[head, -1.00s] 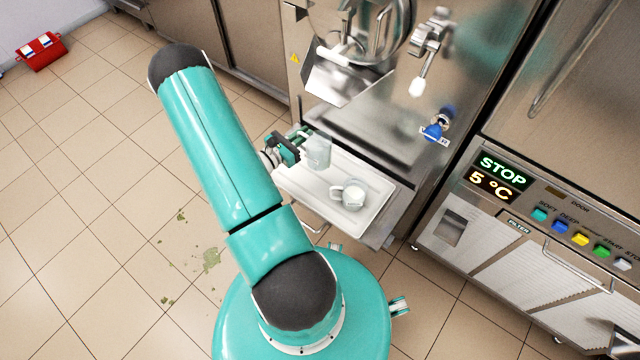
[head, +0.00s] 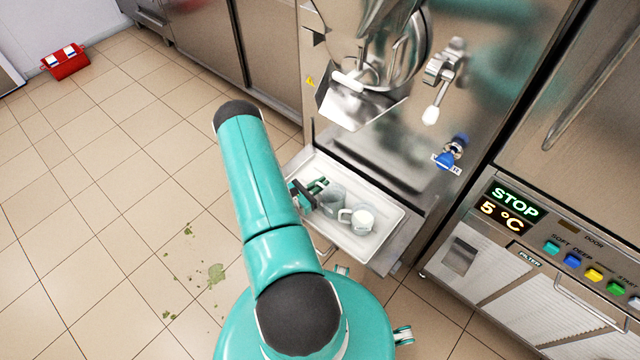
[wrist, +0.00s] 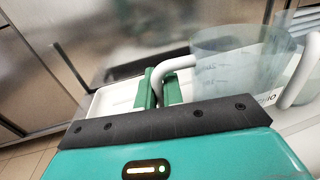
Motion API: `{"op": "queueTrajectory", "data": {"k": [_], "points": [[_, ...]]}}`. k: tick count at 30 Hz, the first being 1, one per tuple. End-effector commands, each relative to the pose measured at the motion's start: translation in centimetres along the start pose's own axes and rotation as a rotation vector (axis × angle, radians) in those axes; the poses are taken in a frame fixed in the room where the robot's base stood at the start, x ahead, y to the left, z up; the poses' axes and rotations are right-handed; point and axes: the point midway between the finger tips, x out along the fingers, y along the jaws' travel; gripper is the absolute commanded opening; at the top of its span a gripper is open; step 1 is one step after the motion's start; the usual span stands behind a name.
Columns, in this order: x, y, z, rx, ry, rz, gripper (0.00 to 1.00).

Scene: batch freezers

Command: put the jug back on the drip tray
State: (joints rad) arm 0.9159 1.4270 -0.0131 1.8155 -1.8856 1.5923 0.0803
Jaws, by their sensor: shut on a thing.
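A clear jug (head: 333,200) with graduation marks hangs at the end of my arm over the left part of the white drip tray (head: 378,247). My gripper (head: 312,194) is shut on its pale handle, which shows between the green fingers in the wrist view (wrist: 160,91). The jug (wrist: 238,68) looks upright and empty. I cannot tell whether its base touches the tray.
The steel machine with its chute (head: 350,105) rises behind the tray. A lever (head: 432,112) and a blue valve (head: 450,155) are on its front. A control panel showing STOP (head: 514,199) is at right. A red box (head: 66,62) and a green spill (head: 214,275) are on the floor.

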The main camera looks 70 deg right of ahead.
Motion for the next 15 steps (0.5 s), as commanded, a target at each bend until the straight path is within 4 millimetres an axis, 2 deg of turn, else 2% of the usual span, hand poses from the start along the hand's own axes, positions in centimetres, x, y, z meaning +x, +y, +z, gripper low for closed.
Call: {"op": "queueTrajectory", "data": {"k": [9,10,12,15], "points": [[-0.04,0.05,-0.25,-0.001,-0.002,0.001,0.00],[-0.02,0.04,-0.21,0.000,-0.001,0.001,0.15],[-0.02,0.03,-0.19,0.000,-0.001,0.000,0.28],[-0.02,0.03,-0.19,0.000,-0.001,0.000,0.31]]}}
